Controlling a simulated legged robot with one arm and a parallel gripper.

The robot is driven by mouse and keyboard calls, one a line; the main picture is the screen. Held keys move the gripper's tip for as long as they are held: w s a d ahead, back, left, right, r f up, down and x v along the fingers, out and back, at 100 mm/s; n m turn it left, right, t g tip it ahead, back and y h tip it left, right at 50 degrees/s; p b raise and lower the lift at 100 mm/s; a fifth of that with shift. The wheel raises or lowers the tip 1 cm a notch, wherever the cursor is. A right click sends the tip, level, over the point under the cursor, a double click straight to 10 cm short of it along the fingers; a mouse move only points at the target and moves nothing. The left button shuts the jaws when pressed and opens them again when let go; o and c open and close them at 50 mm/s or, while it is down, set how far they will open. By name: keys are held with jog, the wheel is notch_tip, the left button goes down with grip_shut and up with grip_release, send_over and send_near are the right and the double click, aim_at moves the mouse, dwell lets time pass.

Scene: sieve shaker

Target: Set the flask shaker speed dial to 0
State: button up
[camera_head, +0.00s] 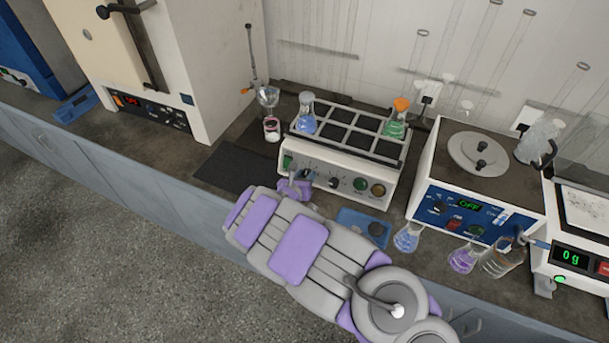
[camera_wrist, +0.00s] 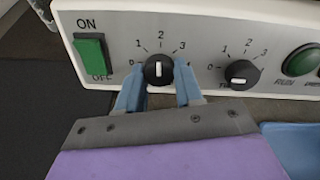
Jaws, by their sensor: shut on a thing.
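The flask shaker (camera_head: 350,172) stands on the bench, with flasks of blue (camera_head: 306,122) and green (camera_head: 394,126) liquid in its rack. In the wrist view, its left black dial (camera_wrist: 158,70) sits between the two blue fingers of my gripper (camera_wrist: 158,84), which is shut on it. The dial's white mark stands upright, toward the 2. In the head view, my gripper (camera_head: 308,180) meets the panel's left part.
A green ON/OFF switch (camera_wrist: 90,57) is left of the held dial. A green button (camera_wrist: 302,60) is further right. A blue tray (camera_head: 362,225) lies before the shaker; a blue-panelled device (camera_head: 470,218) and loose flasks (camera_head: 407,238) stand right. A dark mat (camera_head: 240,168) lies left.

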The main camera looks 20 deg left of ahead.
jog(key=n+p, duration=0.2)
jog(key=n, duration=0.1)
jog(key=shift+a+r, duration=0.1)
jog(key=n+p, duration=0.1)
jog(key=n, duration=0.4)
jog(key=shift+p, duration=0.35)
jog(key=n, duration=0.4)
jog(key=shift+n+h+p, duration=0.3)
jog(key=shift+n, duration=0.1)
jog(key=shift+s+n, duration=0.1)
jog(key=shift+n, duration=1.8)
jog(key=o, duration=1)
jog(key=shift+a, duration=0.15)
jog(key=shift+o, duration=0.2)
